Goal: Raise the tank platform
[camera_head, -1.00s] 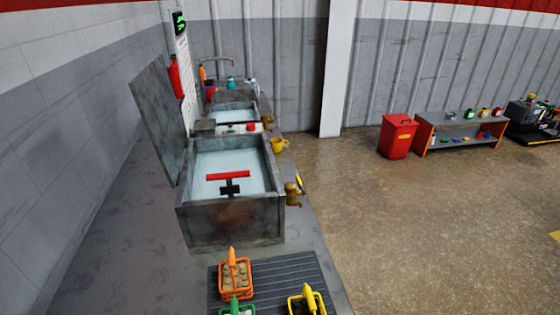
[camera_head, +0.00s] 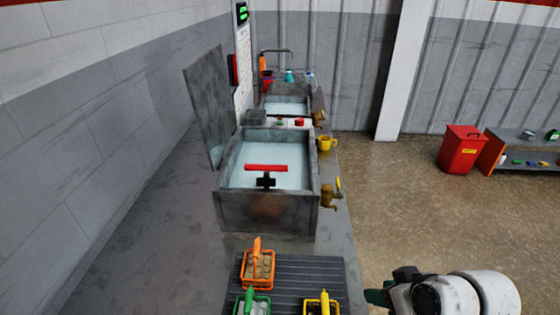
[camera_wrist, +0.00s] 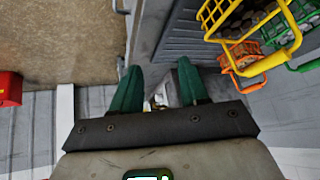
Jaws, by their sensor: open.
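The near tank (camera_head: 268,212) is a grey metal box on the counter, filled with pale liquid, its lid (camera_head: 209,105) standing open at the left. The platform's red bar handle (camera_head: 266,168) on a black stem shows inside the tank. A brass tap (camera_head: 330,194) is on its right side. My arm shows at the lower right of the head view, off the counter. In the wrist view my gripper (camera_wrist: 158,88) has two green fingers set apart with nothing between them. It is away from the handle.
A ribbed mat holds orange (camera_head: 258,268), green (camera_head: 252,303) and yellow (camera_head: 321,303) baskets in front of the tank. A second tank (camera_head: 287,104) is behind. A red bin (camera_head: 462,148) stands on the open floor at right.

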